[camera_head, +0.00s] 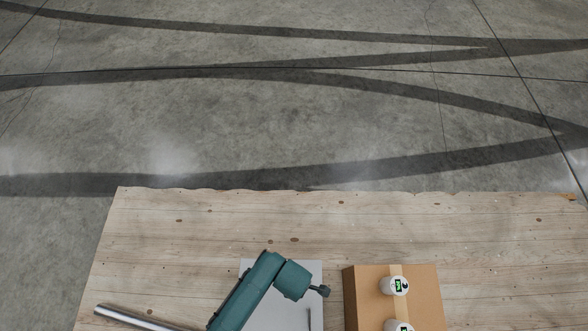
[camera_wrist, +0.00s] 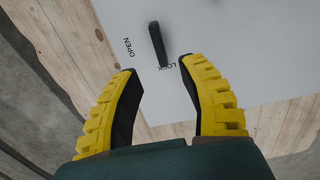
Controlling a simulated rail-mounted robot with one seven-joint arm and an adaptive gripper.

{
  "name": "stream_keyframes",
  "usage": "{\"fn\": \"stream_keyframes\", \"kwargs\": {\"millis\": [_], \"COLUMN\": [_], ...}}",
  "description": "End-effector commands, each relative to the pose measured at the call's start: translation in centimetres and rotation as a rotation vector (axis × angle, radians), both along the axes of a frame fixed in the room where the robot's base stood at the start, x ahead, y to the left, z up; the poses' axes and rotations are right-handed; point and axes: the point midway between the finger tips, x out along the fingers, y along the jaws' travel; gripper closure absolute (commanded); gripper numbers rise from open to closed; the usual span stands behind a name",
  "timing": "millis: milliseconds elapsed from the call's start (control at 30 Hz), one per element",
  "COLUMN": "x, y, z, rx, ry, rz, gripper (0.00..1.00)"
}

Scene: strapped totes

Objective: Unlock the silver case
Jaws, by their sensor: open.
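The silver case (camera_head: 286,318) lies on the wooden table, partly hidden under my teal arm in the head view. The lever also shows as a thin dark bar in the head view (camera_head: 309,319). My gripper (camera_wrist: 160,67) is open and empty, its yellow fingers apart either side of the lever's lower end. Contact with the case cannot be told.
A cardboard box (camera_head: 362,300) stands right of the case, with two white round devices (camera_head: 394,286) with green displays on it. A metal bar (camera_head: 130,318) is at the lower left. The table's far part (camera_head: 450,225) is clear up to its ragged edge; concrete floor lies beyond.

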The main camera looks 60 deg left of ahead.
Motion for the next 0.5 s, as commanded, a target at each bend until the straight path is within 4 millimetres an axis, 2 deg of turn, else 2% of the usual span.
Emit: {"fn": "stream_keyframes", "kwargs": {"millis": [33,200,333,500], "x": [0.0,0.0,0.0,0.0], "y": [0.0,0.0,0.0,0.0], "z": [-2.1,-6.0,-7.9,-8.7], "rx": [0.0,0.0,0.0,0.0], "ry": [0.001,0.0,-0.001,-0.001], "rz": [-0.001,-0.001,-0.002,-0.002], "gripper": [0.59,0.59,0.59,0.59]}}
